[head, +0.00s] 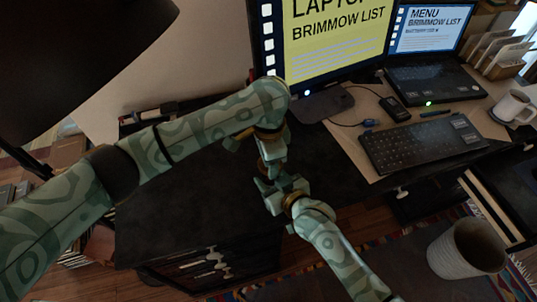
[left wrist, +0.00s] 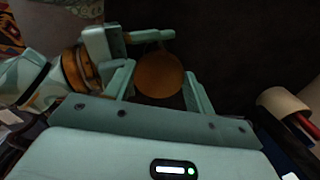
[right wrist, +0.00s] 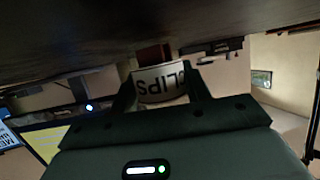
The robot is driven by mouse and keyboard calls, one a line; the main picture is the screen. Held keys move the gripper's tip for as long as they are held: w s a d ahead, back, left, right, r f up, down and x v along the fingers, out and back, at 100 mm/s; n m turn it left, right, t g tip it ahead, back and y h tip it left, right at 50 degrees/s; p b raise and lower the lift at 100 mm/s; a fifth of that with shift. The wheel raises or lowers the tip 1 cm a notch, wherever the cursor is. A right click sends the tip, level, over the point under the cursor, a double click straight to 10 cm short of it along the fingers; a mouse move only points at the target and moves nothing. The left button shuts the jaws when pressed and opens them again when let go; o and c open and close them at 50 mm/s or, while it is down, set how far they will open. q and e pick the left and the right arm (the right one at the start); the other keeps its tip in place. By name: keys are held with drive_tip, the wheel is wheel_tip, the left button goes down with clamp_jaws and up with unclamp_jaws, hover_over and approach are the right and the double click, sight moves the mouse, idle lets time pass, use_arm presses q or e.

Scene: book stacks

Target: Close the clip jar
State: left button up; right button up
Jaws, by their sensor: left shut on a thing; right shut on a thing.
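The clip jar (right wrist: 162,84) shows in the right wrist view by its white label reading CLIPS, upside down in the picture. My right gripper (head: 274,186) is shut on the jar's body. A round brown lid (left wrist: 159,75) lies between the fingers of my left gripper (head: 262,146), which is shut on it. In the left wrist view the right gripper (left wrist: 128,40) reaches in from the upper left, close to the lid. In the head view the grippers meet over the dark desk and mostly hide jar and lid. Whether the lid is seated cannot be told.
The dark desktop (head: 170,225) is clear around the grippers. To the right are a monitor (head: 335,40), a laptop (head: 435,80), a mouse (head: 395,107), a keyboard (head: 420,143) and a mug (head: 512,106). A pale bin (head: 465,262) stands at lower right. A dark lampshade (head: 80,60) fills the upper left.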

use_arm(q)
drive_tip(key=shift+f, duration=0.15)
drive_tip(key=shift+s+f, duration=0.15)
drive_tip(key=shift+f, duration=0.75)
drive_tip(key=shift+d+f, duration=0.1)
drive_tip(key=shift+f, duration=0.45)
idle(0.5)
